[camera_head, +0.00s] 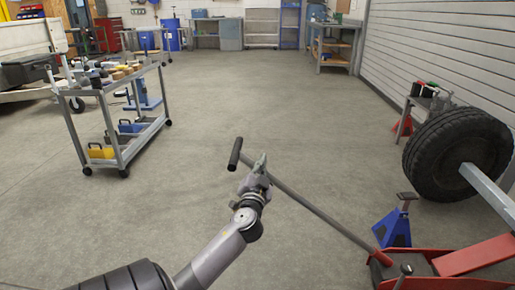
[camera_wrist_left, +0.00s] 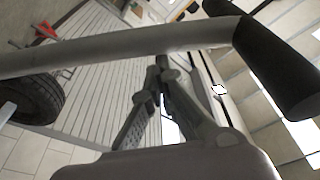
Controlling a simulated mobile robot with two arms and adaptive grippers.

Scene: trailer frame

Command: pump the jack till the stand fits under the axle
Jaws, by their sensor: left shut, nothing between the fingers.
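The red jack (camera_head: 475,256) sits on the floor at the bottom right of the head view, partly cut off. Its long grey handle (camera_head: 318,213) slopes up and left to a black grip (camera_head: 235,154). My left gripper (camera_head: 262,163) is shut and empty beside the handle, just below the grip. In the left wrist view, the handle (camera_wrist_left: 120,42) crosses above my closed fingertips (camera_wrist_left: 161,62); I cannot tell if they touch it. The blue stand (camera_head: 393,228) is upright on the floor behind the jack, left of the grey axle (camera_head: 490,190). My right gripper is not in view.
A black wheel (camera_head: 458,155) is on the axle at the right. Behind it are a small bench with tools (camera_head: 430,98) and a red stand (camera_head: 403,126). A grey cart (camera_head: 112,112) stands at the left. The middle floor (camera_head: 270,110) is clear.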

